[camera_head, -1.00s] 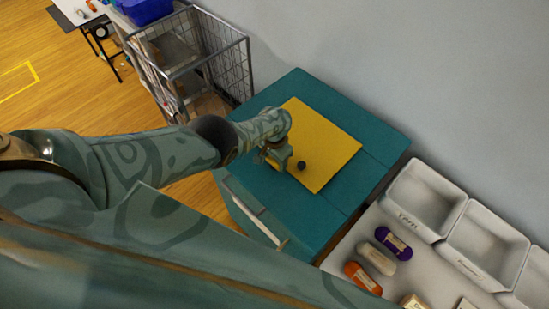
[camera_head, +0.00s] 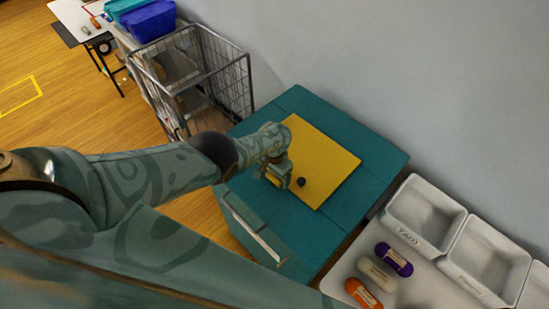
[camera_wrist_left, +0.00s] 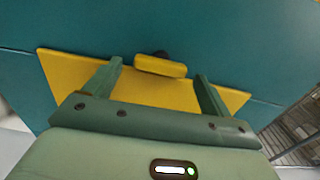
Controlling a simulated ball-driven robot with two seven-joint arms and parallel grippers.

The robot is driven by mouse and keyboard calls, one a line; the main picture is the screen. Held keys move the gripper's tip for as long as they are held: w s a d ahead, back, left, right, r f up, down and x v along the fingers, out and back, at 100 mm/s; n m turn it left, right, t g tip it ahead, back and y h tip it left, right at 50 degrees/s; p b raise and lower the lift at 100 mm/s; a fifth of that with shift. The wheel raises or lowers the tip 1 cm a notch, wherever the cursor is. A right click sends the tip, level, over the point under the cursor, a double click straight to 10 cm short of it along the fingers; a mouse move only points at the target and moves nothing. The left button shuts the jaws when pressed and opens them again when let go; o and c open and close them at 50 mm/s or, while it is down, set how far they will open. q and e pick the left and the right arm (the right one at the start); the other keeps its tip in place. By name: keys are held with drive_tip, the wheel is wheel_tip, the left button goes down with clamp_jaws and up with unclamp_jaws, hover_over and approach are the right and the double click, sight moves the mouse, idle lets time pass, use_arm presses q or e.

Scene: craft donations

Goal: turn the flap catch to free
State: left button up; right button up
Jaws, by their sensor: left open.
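A yellow flap (camera_head: 330,165) lies on the teal top of a cabinet (camera_head: 340,115), and it also shows in the left wrist view (camera_wrist_left: 75,75). The catch (camera_wrist_left: 160,66) is a short yellow bar lying crosswise in the left wrist view, with a dark round knob (camera_wrist_left: 161,54) just behind it. The knob shows beside my gripper in the head view (camera_head: 301,183). My left gripper (camera_head: 282,178) is open above the flap's near edge. Its fingers stand on either side of the catch bar, with gaps to both ends. My right gripper is out of view.
White bins (camera_head: 425,215) stand along the wall at the right, with orange, white and purple yarn skeins (camera_head: 394,259) on a pale surface before them. A wire cage cart (camera_head: 190,75) stands behind the cabinet at left. A handle (camera_head: 255,230) runs along the cabinet's front.

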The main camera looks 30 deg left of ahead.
use_arm(q)
wheel_tip(320, 180, up, 8)
drive_tip(key=p, duration=0.7)
wheel_tip(320, 180, up, 6)
hover_over(275, 177)
drive_tip(key=shift+a+r+p, duration=0.1)
drive_tip(key=shift+r+p, duration=0.25)
drive_tip(key=shift+r, duration=0.3)
